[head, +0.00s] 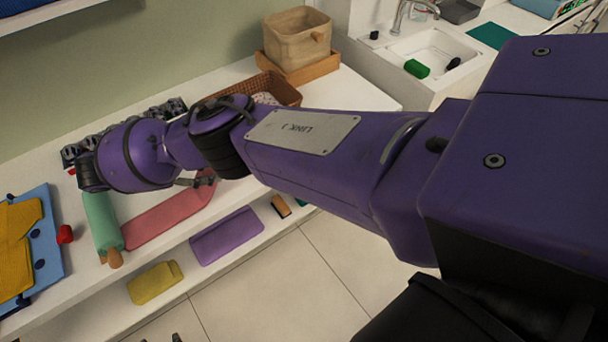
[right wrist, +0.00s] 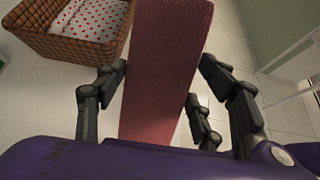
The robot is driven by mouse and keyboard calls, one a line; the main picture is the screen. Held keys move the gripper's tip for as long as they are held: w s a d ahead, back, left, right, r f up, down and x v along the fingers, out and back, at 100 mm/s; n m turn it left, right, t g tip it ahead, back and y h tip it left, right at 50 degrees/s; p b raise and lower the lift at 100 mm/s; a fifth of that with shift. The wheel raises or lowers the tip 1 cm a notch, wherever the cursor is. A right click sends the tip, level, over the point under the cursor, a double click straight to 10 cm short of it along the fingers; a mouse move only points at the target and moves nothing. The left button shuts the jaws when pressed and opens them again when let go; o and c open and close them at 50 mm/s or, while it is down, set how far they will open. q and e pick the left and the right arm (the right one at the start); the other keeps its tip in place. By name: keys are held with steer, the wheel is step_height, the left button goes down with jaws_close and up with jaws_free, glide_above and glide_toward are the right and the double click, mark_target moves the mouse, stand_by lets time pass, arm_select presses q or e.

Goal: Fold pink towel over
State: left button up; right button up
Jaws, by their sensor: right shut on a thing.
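The pink towel (head: 165,222) lies as a long strip on the white shelf in the head view. Its far right end rises at my right gripper (head: 200,180), which is shut on it. My right arm crosses the head view from the right and hides part of the shelf behind it. In the right wrist view the towel (right wrist: 165,60) runs up between the dark fingers of the right gripper (right wrist: 158,98); the exact contact is hard to see. Small dark tips at the bottom edge of the head view may be my left gripper (head: 176,338).
A teal roll with a wooden end (head: 103,222) lies beside the towel's left end. A purple cloth (head: 227,236) and yellow cloth (head: 155,283) lie below. A blue board (head: 50,225) is at left.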

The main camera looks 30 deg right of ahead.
steer(key=shift+a, duration=0.1)
steer(key=shift+s+a+r+h, duration=0.1)
steer(key=shift+a+r+h, duration=0.1)
steer(key=shift+a+h, duration=0.35)
steer(key=shift+a+r+h, duration=0.2)
steer(key=shift+a+h, duration=0.05)
steer(key=shift+a, duration=0.2)
arm_select(q)
steer(key=shift+s+f, duration=0.35)
steer(key=shift+f, duration=0.05)
arm_select(e)
steer(key=shift+s+a+f+h+b, duration=0.1)
steer(key=shift+s+a+h+b, duration=0.05)
steer(key=shift+a+h+b, duration=0.55)
steer(key=shift+a+r+b, duration=0.3)
steer(key=shift+r, duration=0.05)
arm_select(q)
steer(key=shift+g, duration=0.5)
steer(key=s+f, duration=0.2)
steer(key=f, duration=0.1)
steer(key=shift+s+f, duration=0.1)
steer(key=shift+s, duration=0.2)
